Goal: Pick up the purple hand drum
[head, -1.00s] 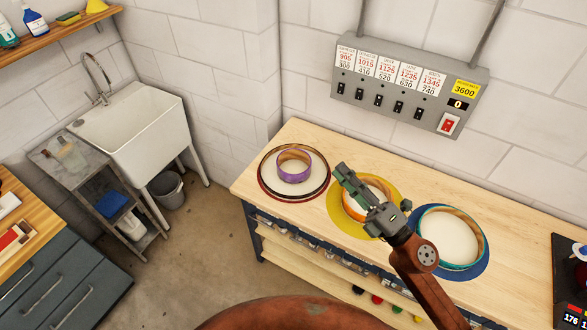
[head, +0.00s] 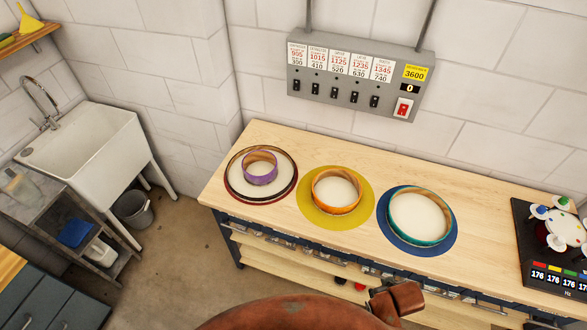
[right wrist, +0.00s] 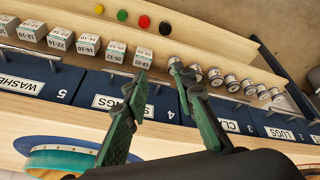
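The purple hand drum (head: 260,181) sits at the left end of the wooden bench (head: 330,150) in the head view. It stands inside the outline of a wide dark ring with a red edge (head: 231,187); I cannot tell whether the ring is a drum or a mat. My right gripper (right wrist: 160,72) shows in the right wrist view, open and empty in front of the bench's drawers, apart from every drum. In the head view only part of my right arm shows at the bottom. My left gripper is not in view.
An orange drum (head: 337,208) stands on a yellow disc (head: 320,221), and a teal drum (head: 419,241) on a blue disc (head: 388,222). A dark panel (head: 530,240) is at the bench's right end. A switch box (head: 345,99) hangs behind. Bare bench top lies between the discs and the wall.

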